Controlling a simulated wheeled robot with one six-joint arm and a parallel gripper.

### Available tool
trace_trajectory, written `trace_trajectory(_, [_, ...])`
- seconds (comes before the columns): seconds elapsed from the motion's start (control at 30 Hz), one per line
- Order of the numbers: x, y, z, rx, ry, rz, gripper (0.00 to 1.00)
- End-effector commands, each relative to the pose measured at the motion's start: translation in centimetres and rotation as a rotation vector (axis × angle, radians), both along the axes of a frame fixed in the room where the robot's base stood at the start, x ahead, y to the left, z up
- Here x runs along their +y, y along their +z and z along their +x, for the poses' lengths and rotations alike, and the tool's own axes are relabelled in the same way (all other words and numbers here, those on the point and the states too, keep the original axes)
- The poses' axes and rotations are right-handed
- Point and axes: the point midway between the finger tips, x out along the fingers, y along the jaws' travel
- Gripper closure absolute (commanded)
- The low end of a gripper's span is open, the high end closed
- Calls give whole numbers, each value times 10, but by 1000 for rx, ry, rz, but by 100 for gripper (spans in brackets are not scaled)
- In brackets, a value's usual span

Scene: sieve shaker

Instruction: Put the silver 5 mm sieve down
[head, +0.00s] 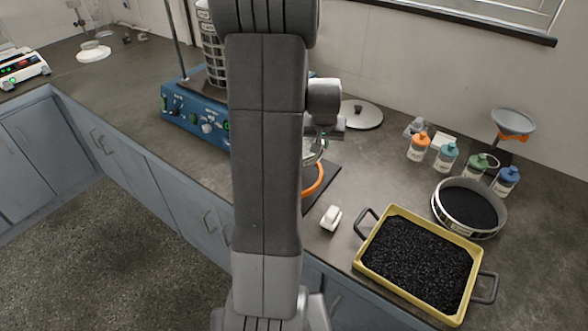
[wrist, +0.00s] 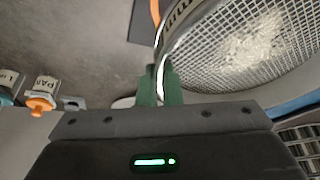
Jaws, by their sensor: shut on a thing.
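The silver sieve (wrist: 240,50), a round metal rim with a wire mesh, fills the upper right of the wrist view. A pale patch shows on its mesh. Writing on its rim is too partial to read. My gripper (wrist: 160,85) is shut on the edge of the rim, with its green fingers at the sieve's near left side. In the head view my arm hides most of the sieve; only a sliver of its rim (head: 314,152) shows right of the arm, above a dark mat (head: 326,181). I cannot tell whether the sieve touches anything below.
An orange ring (head: 315,182) lies on the mat. A blue shaker base (head: 190,110) stands left of my arm. A yellow tray (head: 375,250) of black grains and a round pan (head: 440,210) stand right, with several bottles (head: 418,147) and a lid (head: 362,114) behind.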

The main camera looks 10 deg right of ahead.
Motion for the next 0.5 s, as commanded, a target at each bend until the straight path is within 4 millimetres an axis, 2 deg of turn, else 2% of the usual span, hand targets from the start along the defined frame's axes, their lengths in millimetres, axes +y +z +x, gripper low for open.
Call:
trace_trajectory(0.2, [0,-41,-1,5,-1,2,100])
trace_trajectory(0.5, [0,-71,-1,4,0,3,100])
